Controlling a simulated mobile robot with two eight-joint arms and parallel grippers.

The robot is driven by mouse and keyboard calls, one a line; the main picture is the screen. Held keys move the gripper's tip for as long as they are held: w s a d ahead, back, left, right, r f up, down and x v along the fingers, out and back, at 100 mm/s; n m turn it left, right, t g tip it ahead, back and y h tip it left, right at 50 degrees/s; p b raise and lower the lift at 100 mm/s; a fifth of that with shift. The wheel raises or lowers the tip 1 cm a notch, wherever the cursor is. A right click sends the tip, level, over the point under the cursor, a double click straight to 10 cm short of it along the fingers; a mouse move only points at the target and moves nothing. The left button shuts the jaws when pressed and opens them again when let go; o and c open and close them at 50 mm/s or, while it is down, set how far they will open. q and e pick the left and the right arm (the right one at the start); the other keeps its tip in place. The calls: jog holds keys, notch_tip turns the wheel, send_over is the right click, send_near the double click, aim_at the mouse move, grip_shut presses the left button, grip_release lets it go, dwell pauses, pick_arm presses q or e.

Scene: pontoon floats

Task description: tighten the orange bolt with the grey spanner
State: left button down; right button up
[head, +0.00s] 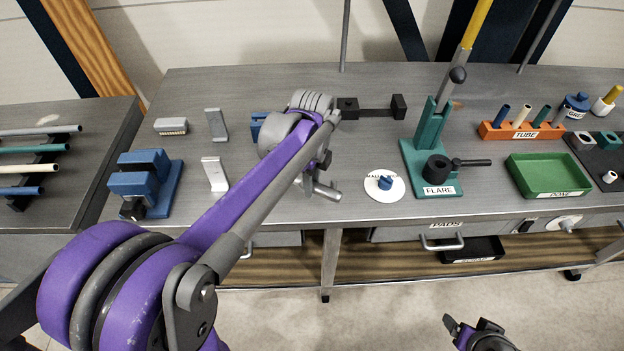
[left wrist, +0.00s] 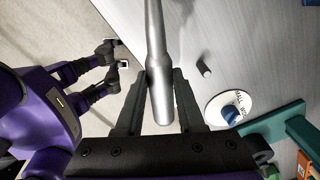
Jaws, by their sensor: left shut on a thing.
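My left gripper (left wrist: 160,82) is shut on a smooth grey metal bar, the grey spanner (left wrist: 157,45). The bar runs from between the fingers out past the top of the left wrist view, so its working end is not seen. In the head view my purple left arm reaches over the middle of the bench and largely hides this gripper. I cannot make out the orange bolt in either view. My right gripper (left wrist: 112,66) is in front of the bench, away from it, with its fingers apart and nothing seen between them. It shows at the bottom of the head view (head: 467,328).
A green flare stand (head: 412,180), green tray (head: 550,177) and orange tube rack (head: 495,131) stand right. A blue vise (head: 147,180) stands left.

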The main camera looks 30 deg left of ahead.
pick_arm(q)
jog(key=shift+f+b, duration=0.85)
jog(key=shift+f, duration=0.55)
dwell(1.6)
jog(key=shift+s, duration=0.15)
jog(key=shift+s+m, duration=0.35)
jog(key=shift+m, duration=0.15)
jog(key=shift+s, duration=0.1)
dwell(0.3)
jog(key=shift+s+m, duration=0.4)
jog(key=shift+m, duration=0.1)
jog(key=shift+s+a, duration=0.1)
jog(key=shift+s+m, duration=0.35)
jog(key=shift+m, duration=0.25)
jog(key=shift+s+a, duration=0.1)
jog(key=shift+s, duration=0.05)
